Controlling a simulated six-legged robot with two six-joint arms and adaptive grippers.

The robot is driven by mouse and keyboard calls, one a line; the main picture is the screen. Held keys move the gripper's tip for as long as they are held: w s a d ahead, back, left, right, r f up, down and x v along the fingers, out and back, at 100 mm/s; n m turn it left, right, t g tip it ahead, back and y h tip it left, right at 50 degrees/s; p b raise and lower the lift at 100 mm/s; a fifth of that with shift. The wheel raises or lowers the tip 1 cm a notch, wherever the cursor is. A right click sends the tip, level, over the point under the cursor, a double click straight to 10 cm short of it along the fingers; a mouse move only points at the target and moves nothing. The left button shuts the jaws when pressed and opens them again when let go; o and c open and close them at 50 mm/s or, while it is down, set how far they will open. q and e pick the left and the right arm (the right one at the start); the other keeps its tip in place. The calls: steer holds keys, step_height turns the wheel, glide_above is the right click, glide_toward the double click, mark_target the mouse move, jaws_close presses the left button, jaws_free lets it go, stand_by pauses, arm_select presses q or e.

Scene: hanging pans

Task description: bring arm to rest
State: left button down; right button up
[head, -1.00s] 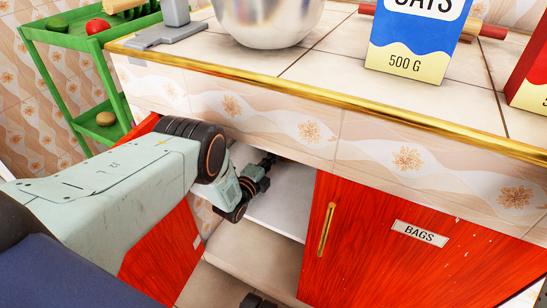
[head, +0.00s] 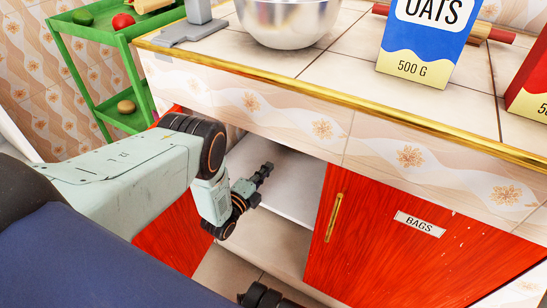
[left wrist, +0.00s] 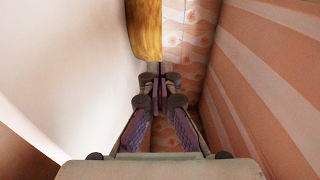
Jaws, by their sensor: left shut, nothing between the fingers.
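My left arm comes in from the left in the head view, bent at the elbow. Its gripper (head: 263,172) is in front of or just inside the open cupboard under the counter; the exact depth is unclear. The left wrist view shows the fingers (left wrist: 160,88) together with nothing between them. A pale surface lies left of them and a patterned surface right. A dark part of mine (head: 262,297) at the bottom edge of the head view may belong to the right gripper; its fingers are not visible.
The cupboard's white shelf (head: 288,190) is bare where it shows. A red door marked BAGS (head: 385,245) is shut at right. On the counter are a metal bowl (head: 288,22), an oats box (head: 425,40) and a rolling pin (head: 488,32). A green rack (head: 123,75) stands at left.

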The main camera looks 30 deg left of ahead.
arm_select(q)
steer(key=shift+s+a+r, duration=0.1)
steer(key=shift+s+r, duration=0.1)
steer(key=shift+s, duration=0.5)
steer(key=shift+f, duration=0.25)
steer(key=s+d+r+n+g+y+p, duration=0.1)
steer(key=s+d+n+g+p, duration=0.2)
steer(key=s+n+g, duration=0.7)
steer(key=s+d+r+n+g+y+p, duration=0.1)
steer(key=s+d+n+g+p, duration=0.3)
steer(key=s, duration=1.1)
steer(key=s+r+n+g+p, duration=0.1)
steer(key=s+r+n+g, duration=0.2)
steer(key=s, duration=1.1)
step_height(320, 180, up, 4)
steer(key=n, duration=0.3)
steer(key=shift+a+f+g, duration=0.15)
steer(key=shift+a+g, duration=0.1)
steer(key=shift+g, duration=0.15)
